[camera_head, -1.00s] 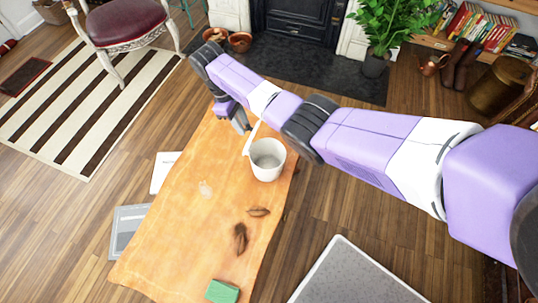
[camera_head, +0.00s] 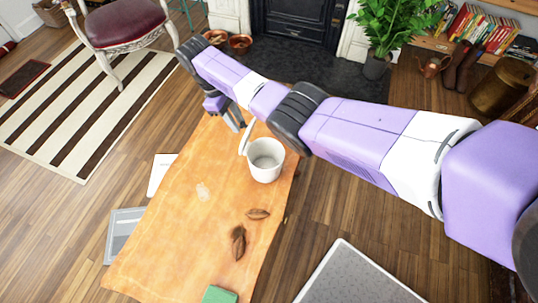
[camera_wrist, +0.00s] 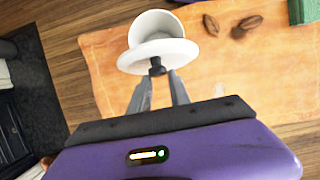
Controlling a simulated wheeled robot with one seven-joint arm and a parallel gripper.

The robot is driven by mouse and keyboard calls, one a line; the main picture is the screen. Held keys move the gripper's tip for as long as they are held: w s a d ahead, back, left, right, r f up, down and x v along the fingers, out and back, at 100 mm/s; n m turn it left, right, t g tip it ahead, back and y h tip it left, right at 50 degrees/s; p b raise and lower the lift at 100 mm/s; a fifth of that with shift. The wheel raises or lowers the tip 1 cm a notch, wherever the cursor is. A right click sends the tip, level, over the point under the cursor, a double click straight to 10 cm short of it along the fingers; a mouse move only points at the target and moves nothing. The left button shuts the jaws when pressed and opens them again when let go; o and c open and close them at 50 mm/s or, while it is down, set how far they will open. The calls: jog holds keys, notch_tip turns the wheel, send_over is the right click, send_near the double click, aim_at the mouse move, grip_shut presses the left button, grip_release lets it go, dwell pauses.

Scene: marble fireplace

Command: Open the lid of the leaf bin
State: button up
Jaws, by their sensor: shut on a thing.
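The leaf bin (camera_head: 265,168) is a white round tub on the tan surface, standing open at the top with an empty-looking inside. Its white lid (camera_head: 245,138) is tipped up steeply at the bin's left rim, seen nearly edge-on. In the wrist view the lid (camera_wrist: 160,54) is a white disc in front of the bin (camera_wrist: 155,22), with a dark knob (camera_wrist: 157,68) facing me. My gripper (camera_head: 238,122) is on the lid's outer side. In the wrist view its fingers (camera_wrist: 160,80) are shut on the knob.
Two brown leaves (camera_head: 239,242) and a green block (camera_head: 220,294) lie on the tan surface (camera_head: 170,240). Potted plant (camera_head: 385,35), fireplace (camera_head: 300,20) and chair (camera_head: 125,22) stand beyond.

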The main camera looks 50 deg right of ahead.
jog(key=shift+w+a+f+g+b, duration=0.15)
jog(key=shift+w+b, duration=0.25)
jog(key=shift+b, duration=0.65)
jog(key=shift+w+a+f+g+b, duration=0.15)
jog(key=shift+w+b, duration=0.2)
jog(key=shift+b, duration=0.65)
jog(key=shift+w+r, duration=0.1)
jog(key=shift+r, duration=0.2)
jog(key=shift+w+a+f+b, duration=0.15)
jog(key=shift+w+f+b, duration=0.15)
jog(key=shift+b, duration=1.05)
jog(key=b, duration=0.2)
jog(key=w+b, duration=0.1)
jog(key=b, duration=0.3)
jog(key=shift+w+a+f+g, duration=0.25)
jog(key=shift+w+a+g, duration=0.05)
jog(key=shift+w, duration=0.05)
jog(key=shift+w+a+h+b, duration=0.15)
jog(key=shift+w+h+b, duration=0.15)
jog(key=shift+b, duration=1.05)
jog(key=shift+r, duration=0.1)
jog(key=o, duration=0.7)
jog(key=shift+o, duration=0.2)
jog(key=shift+s, duration=0.1)
